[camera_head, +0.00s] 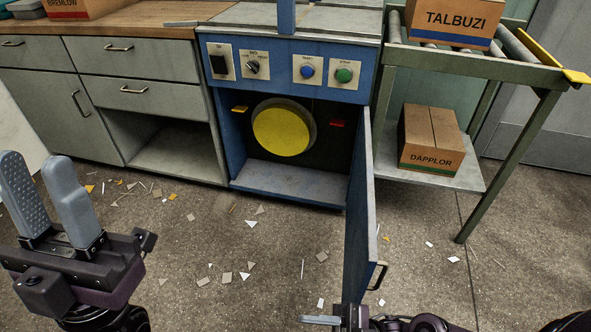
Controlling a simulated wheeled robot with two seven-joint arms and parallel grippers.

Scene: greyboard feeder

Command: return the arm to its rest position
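My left gripper (54,205) is at the lower left of the head view, raised in front of the floor and grey cabinets. Its two grey fingers stand upright with a gap between them, and nothing is between them. My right gripper (322,319) shows only in part at the bottom edge, just below the open blue door; a grey finger points left, and its opening cannot be made out. Neither gripper is seen holding anything.
The blue feeder machine (227,137) has its door (358,227) swung open toward me, with a black handle. Inside is a yellow disc (281,130). A roller stand (480,66) with cartons (431,140) is at right. Scraps litter the floor.

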